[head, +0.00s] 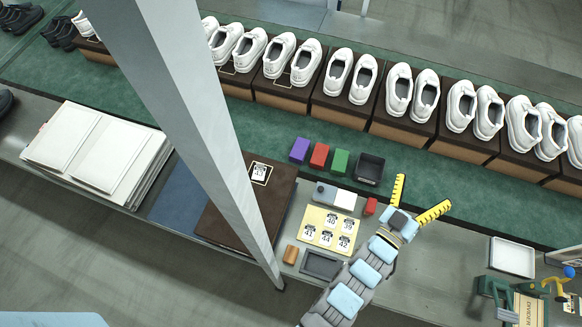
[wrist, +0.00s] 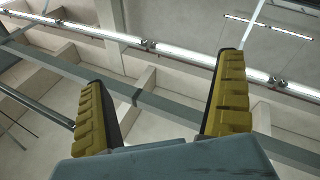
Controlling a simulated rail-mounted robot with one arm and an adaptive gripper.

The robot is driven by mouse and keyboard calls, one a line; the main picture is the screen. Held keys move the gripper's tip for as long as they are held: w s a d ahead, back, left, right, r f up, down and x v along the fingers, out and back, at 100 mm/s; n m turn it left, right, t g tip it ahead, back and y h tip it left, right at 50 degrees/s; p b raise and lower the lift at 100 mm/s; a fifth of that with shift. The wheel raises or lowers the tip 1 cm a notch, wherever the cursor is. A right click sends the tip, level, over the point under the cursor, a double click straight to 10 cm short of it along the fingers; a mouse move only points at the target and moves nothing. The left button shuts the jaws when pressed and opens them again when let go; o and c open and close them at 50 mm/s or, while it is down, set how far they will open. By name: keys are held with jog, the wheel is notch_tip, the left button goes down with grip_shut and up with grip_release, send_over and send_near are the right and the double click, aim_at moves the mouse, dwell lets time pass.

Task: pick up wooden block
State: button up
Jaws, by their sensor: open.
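A small orange-brown wooden block (head: 291,255) lies on the grey table in the head view, left of a dark empty tray (head: 320,265) and below a yellow card with numbered labels (head: 314,228). My gripper (head: 417,196) is open and empty, up and to the right of the block, with its yellow fingers spread apart. In the wrist view my gripper (wrist: 165,110) also shows open, with nothing between the fingers. That view faces the ceiling, and the block is not in it.
Purple (head: 300,150), red (head: 319,156) and green (head: 340,162) blocks stand beside a black bin (head: 369,168). A small red piece (head: 370,206) lies near my gripper. A grey post (head: 190,120) crosses the view left of the block. White shoes on brown boxes (head: 340,107) line the back.

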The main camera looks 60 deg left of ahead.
jog(key=s+a+f+n+g+y+b, duration=0.1)
jog(key=s+a+f+n+g, duration=0.5)
jog(key=a+f, duration=0.25)
jog(key=s+a+f+n+g+b, duration=0.2)
jog(key=s+a+f+n+g, duration=0.2)
jog(key=s+a+f+g, duration=0.35)
jog(key=n+g+h+b, duration=0.2)
jog(key=n+g+h, duration=0.4)
jog(key=n+h, duration=0.25)
send_near(291, 254)
notch_tip(291, 254, down, 5)
jog(key=b, duration=0.3)
jog(key=shift+d+b, duration=0.2)
jog(key=shift+b, duration=0.1)
jog(key=shift+f+p, duration=0.45)
jog(key=shift+f, duration=2.65)
jog(key=c, duration=1.3)
